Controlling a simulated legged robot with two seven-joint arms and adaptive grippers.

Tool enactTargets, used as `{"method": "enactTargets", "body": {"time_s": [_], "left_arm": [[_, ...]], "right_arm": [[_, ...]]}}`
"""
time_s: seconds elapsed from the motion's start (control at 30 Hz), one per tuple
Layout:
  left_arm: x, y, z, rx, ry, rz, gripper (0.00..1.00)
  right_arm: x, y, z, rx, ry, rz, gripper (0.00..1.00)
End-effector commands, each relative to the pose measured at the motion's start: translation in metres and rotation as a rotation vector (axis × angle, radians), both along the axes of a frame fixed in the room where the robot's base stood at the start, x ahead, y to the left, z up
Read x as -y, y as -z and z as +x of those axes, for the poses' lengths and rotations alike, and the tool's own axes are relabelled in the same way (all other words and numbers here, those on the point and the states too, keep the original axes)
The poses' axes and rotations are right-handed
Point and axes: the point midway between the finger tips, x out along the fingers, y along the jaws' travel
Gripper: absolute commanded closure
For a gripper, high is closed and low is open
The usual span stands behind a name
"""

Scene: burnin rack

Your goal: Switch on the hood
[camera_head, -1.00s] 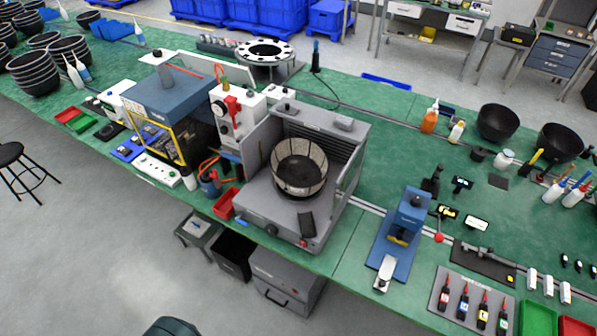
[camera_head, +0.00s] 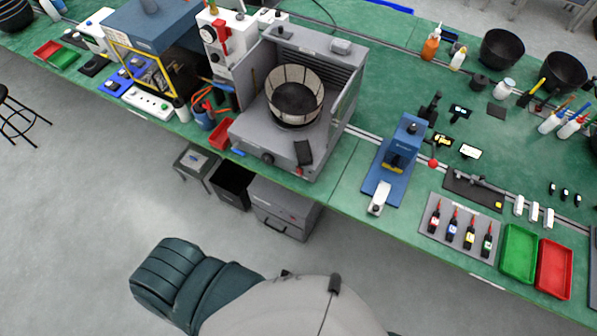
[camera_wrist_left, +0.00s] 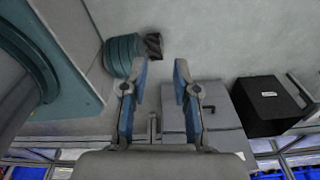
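The hood is a grey open-fronted box (camera_head: 340,62) on the green bench, with a dark round basket (camera_head: 295,95) inside it. Its front panel carries a black knob (camera_head: 267,159), and a dark block (camera_head: 303,153) sits at its right front. A small red spot shows low on the front right. Whether the hood is on cannot be told. My left gripper (camera_wrist_left: 160,70) shows in the left wrist view with its two blue-lined fingers apart and nothing between them. It is away from the hood, over the floor area. My right gripper is not in view.
A blue press (camera_head: 400,155) stands right of the hood, and a blue machine with a yellow frame (camera_head: 150,70) stands left. A small red bin (camera_head: 221,135) is beside the hood's left front. Below the bench are a grey cabinet (camera_head: 283,208) and a black bin (camera_head: 233,186).

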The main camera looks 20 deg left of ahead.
Motion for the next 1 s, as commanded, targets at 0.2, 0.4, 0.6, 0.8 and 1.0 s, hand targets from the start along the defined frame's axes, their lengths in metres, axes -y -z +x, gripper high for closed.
{"method": "enactTargets", "body": {"time_s": [0.2,0.4,0.6,0.8,1.0], "left_arm": [[-0.037,-0.004,0.033,0.101,0.054,0.038,1.0],[-0.128,-0.052,0.144,0.436,0.288,0.157,1.0],[-0.182,-0.169,0.266,0.856,0.684,0.309,1.0],[-0.15,-0.313,0.334,1.27,1.169,0.416,1.0],[-0.091,-0.403,0.334,1.552,1.517,0.428,1.0]], "right_arm": [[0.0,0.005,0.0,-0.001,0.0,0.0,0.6],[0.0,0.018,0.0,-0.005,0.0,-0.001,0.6],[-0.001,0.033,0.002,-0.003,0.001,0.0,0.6],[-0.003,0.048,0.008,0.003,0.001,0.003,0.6],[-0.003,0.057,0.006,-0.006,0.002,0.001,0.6]]}}
